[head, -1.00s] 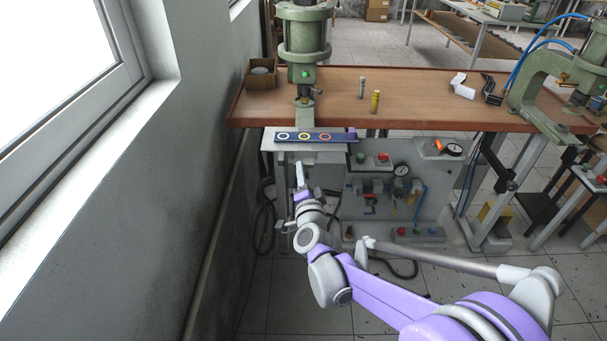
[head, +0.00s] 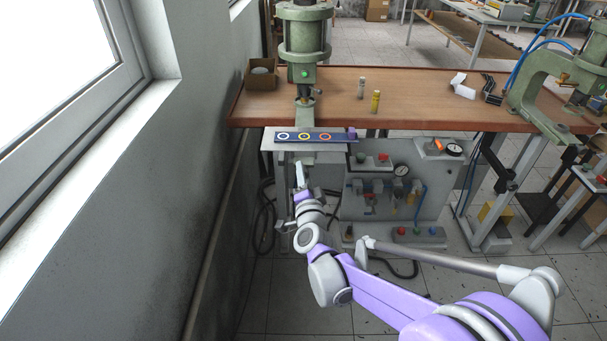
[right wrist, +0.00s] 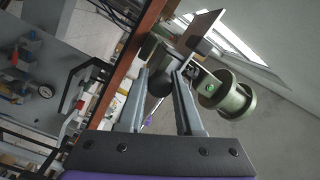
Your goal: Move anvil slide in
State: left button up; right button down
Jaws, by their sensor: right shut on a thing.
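A flat grey metal piece, which looks like the anvil slide (head: 305,112), runs from under the press ram over the bench's front edge. My right gripper (head: 300,168) is in front of the bench, just below the blue strip with rings. In the right wrist view, its fingers (right wrist: 160,85) are shut on a dark round knob (right wrist: 158,82) on the slide's near end. The knob is not clear in the head view. My left gripper is not in view.
A cardboard box (head: 261,76) stands left of the press. Two small cylinders, one grey (head: 361,88) and one yellow (head: 375,101), stand to its right. The wall is close on the left.

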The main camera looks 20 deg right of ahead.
jog(key=w+d, duration=0.1)
jog(key=w, duration=0.3)
jog(key=w+d, duration=0.1)
jog(key=w, duration=0.3)
jog(key=w+d+p, duration=0.1)
jog(key=w, duration=0.3)
jog(key=shift+w+d, duration=0.2)
jog(key=shift+d, duration=0.05)
jog(key=shift+d+r, duration=0.1)
jog(key=c, duration=0.9)
grip_release()
jog(key=shift+w, duration=0.1)
jog(key=o, duration=0.3)
jog(key=shift+w, duration=0.1)
